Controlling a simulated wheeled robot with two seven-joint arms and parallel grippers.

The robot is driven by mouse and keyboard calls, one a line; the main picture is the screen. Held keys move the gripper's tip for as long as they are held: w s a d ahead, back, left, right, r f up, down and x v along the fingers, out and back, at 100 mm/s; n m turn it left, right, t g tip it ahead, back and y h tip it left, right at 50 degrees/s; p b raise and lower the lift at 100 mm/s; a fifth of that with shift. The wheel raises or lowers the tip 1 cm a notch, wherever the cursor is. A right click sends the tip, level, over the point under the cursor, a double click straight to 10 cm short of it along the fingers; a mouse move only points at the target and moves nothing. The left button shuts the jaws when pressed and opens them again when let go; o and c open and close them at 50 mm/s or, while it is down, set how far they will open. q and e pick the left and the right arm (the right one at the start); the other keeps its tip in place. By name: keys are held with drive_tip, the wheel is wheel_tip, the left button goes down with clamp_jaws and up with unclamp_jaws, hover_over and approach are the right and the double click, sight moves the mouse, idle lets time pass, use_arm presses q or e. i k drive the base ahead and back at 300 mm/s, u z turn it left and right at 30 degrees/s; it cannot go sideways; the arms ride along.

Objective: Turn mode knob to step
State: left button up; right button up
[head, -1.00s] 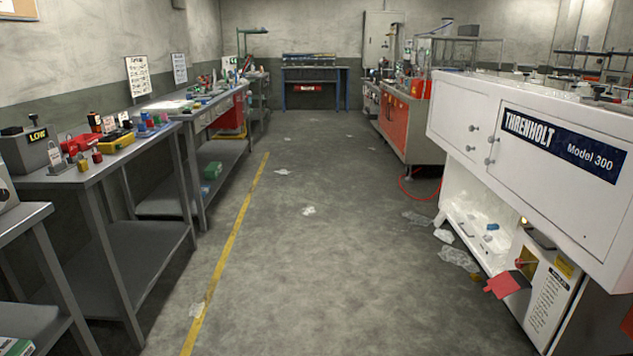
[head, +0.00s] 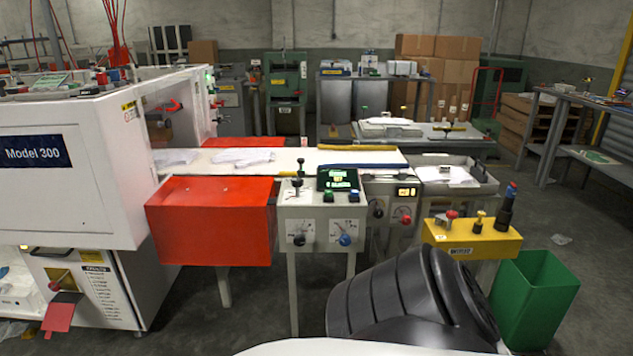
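A grey control panel (head: 322,212) stands in the middle of the head view, below the conveyor. Its lower face carries two round dials, a dark-handled knob (head: 299,239) on the left and a blue knob (head: 345,239) on the right. Neither gripper shows. A black ribbed part of my own arm is at the bottom right.
A yellow button box (head: 470,238) and green bin (head: 535,292) stand farther right.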

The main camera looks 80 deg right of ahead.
sight(297, 183)
drive_tip(key=z, duration=2.1)
